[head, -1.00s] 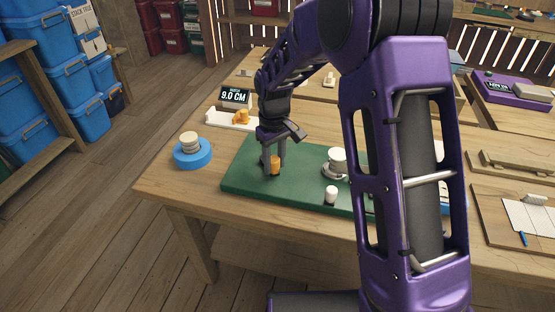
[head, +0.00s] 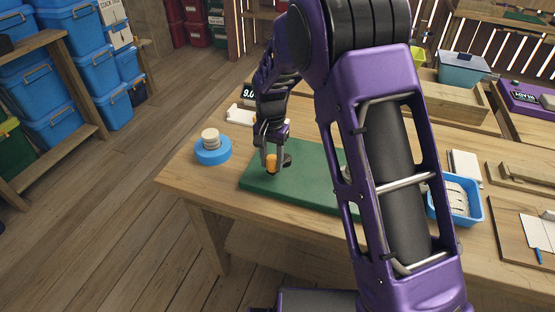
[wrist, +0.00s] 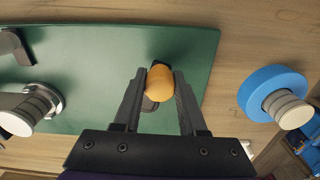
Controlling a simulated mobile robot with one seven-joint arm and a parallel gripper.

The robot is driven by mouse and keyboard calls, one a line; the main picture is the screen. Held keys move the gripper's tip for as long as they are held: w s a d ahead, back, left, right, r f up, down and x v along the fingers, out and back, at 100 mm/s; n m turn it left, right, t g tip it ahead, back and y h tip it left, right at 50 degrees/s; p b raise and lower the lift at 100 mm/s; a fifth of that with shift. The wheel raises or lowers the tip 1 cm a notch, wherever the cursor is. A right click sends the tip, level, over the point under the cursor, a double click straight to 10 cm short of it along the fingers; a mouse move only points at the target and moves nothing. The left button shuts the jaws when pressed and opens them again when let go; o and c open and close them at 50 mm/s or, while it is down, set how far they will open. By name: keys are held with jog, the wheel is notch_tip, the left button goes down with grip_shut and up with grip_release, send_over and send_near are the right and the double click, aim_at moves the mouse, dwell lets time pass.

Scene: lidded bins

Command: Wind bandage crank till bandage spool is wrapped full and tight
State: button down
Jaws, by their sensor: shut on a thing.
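My gripper (head: 272,160) is shut on the orange crank knob (wrist: 160,82), with one finger on either side of it. In the head view the orange knob (head: 271,162) stands over the left part of the green board (head: 310,185). A dark grey part shows beside the knob. In the wrist view a pale roll on a metal flange (wrist: 35,107), apparently the bandage spool, stands on the board at left, partly cut off by the frame. My arm hides that spool in the head view. How full or tight it is cannot be told.
A blue disc with stacked pale rolls (head: 212,151) stands left of the board. Behind the gripper are a white piece (head: 238,115) and a dark display (head: 251,92), partly covered, reading "9.0". A blue tray (head: 474,216) is at right.

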jog(key=m, duration=0.1)
jog(key=w+a+m+p, duration=0.1)
jog(key=m, duration=0.1)
jog(key=a+m, duration=0.1)
jog(key=shift+w+r+m+p, duration=0.15)
jog(key=shift+w+m+p, duration=0.15)
jog(key=shift+w, duration=0.1)
jog(key=shift+w+a+m+p, duration=0.2)
jog(key=shift+w+m+p, duration=0.25)
jog(key=shift+m, duration=0.6)
jog(key=shift+w+a+m+p, duration=0.2)
jog(key=shift+w+m, duration=0.35)
jog(key=shift+m, duration=0.5)
jog(key=shift+c, duration=2.3)
grip_release()
notch_tip(320, 180, up, 17)
jog(key=p, duration=0.1)
jog(key=shift+r, duration=0.1)
